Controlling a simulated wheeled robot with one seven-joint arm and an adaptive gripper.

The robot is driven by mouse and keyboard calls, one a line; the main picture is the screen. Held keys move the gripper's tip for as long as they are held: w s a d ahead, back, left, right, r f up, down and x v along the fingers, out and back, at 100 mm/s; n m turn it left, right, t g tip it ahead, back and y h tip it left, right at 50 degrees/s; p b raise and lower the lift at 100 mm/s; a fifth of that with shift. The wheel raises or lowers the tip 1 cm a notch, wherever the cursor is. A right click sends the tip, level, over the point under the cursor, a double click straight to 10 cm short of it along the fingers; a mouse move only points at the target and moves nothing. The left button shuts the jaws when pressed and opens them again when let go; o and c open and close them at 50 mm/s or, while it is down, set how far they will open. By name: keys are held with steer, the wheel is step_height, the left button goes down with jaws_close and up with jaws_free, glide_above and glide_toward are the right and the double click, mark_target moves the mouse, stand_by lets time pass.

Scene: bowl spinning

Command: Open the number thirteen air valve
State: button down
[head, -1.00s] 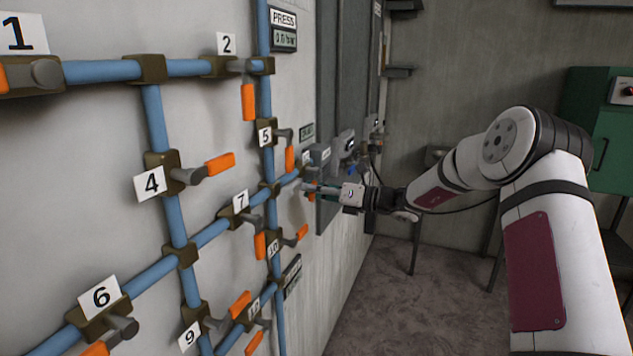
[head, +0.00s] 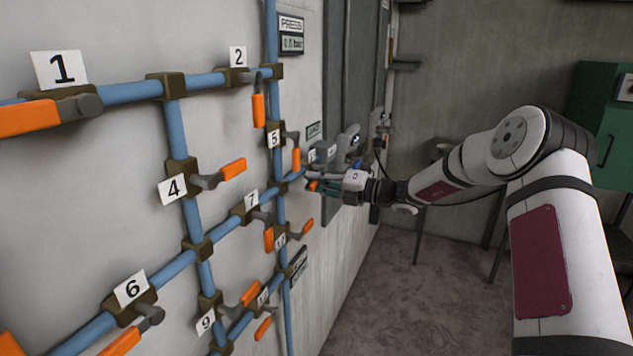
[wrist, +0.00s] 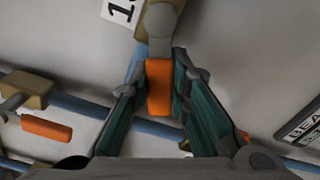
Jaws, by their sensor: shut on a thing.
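In the wrist view an orange valve handle (wrist: 159,88) hangs between the two green-padded fingers of my gripper (wrist: 160,95), which are closed on it. The handle joins a grey stem and a brown valve body (wrist: 165,14). The valve body there is mostly hidden.
Blue pipes (head: 180,130) with several numbered valves cover the wall left of my gripper. A pressure display (head: 292,44) reads 0.0 bar. Grey wall devices (head: 348,138) stand close behind my gripper. Another orange handle (wrist: 46,129) lies left in the wrist view. Open floor (head: 400,300) is below.

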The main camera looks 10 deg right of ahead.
stand_by(0.4)
steer(key=c, duration=1.5)
jaws_free()
steer(key=shift+d, duration=0.1)
steer(key=v, duration=1.2)
